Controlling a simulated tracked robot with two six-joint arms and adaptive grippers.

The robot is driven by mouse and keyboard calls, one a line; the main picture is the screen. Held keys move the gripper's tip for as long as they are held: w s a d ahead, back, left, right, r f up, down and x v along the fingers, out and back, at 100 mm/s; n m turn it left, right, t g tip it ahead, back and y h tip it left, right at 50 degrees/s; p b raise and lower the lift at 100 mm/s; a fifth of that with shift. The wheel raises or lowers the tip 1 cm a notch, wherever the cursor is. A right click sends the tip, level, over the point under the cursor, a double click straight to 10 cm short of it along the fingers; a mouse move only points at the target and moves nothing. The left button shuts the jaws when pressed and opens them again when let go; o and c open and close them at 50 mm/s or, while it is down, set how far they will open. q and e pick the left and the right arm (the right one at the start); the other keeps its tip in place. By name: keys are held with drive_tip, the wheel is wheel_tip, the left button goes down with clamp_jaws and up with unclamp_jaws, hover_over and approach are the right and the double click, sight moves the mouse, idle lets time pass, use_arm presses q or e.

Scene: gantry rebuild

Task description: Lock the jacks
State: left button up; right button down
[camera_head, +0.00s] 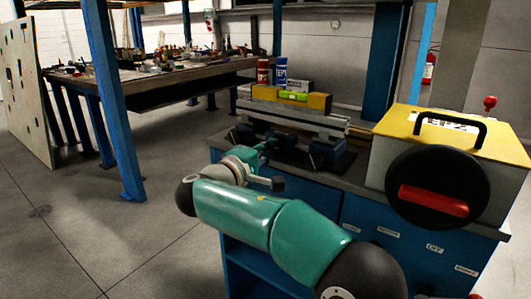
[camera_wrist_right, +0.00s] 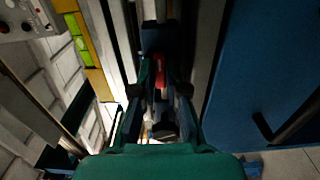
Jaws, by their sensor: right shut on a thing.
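My right gripper (camera_head: 270,165) reaches from the front to the bench-edge jacks in the head view. In the right wrist view its fingers (camera_wrist_right: 159,90) are closed in on a red lever (camera_wrist_right: 160,71) on a blue jack (camera_wrist_right: 156,38). The fingertips hide part of the lever. The jack at my gripper is largely hidden by the gripper there. My left gripper is not in view.
A yellow-topped box (camera_head: 455,128) with a large black dial and red handle (camera_head: 434,199) stands at the right of the bench. A blue post (camera_head: 113,100) rises at left; the floor there is clear.

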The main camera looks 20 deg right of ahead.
drive_tip(key=shift+s+d+f, duration=0.1)
drive_tip(key=shift+d+f, duration=0.1)
drive_tip(key=c, duration=1.2)
unclamp_jaws()
drive_tip(key=shift+a, duration=0.15)
drive_tip(key=v, duration=0.7)
drive_tip(key=shift+s+a, duration=0.25)
drive_tip(key=shift+a, duration=0.1)
